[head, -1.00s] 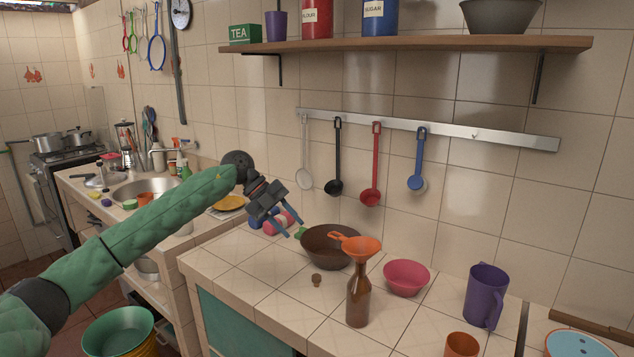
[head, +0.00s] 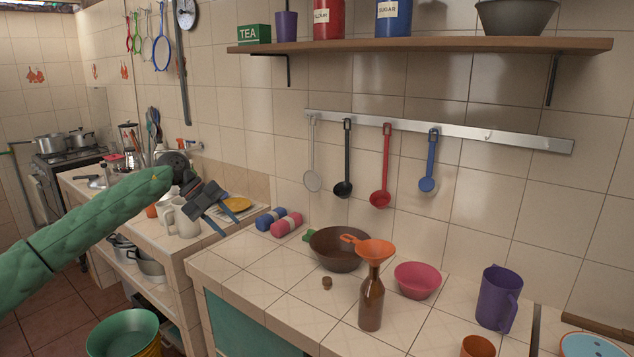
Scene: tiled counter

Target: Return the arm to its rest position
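My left arm comes in from the left in a green sleeve. My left gripper (head: 219,216) is above the left end of the tiled counter (head: 262,272), in front of the sink area. Its two blue-grey fingers are apart with nothing between them. It is clear of the blue and pink rolls (head: 287,224) to its right. My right gripper is not in view.
An orange funnel (head: 375,252) sits in the mouth of a brown bottle (head: 371,304). Around it are a brown bowl (head: 337,259), a pink bowl (head: 418,279) and a purple pitcher (head: 498,298). Utensils hang from a wall rail (head: 460,133). A green bucket (head: 122,331) stands low at left.

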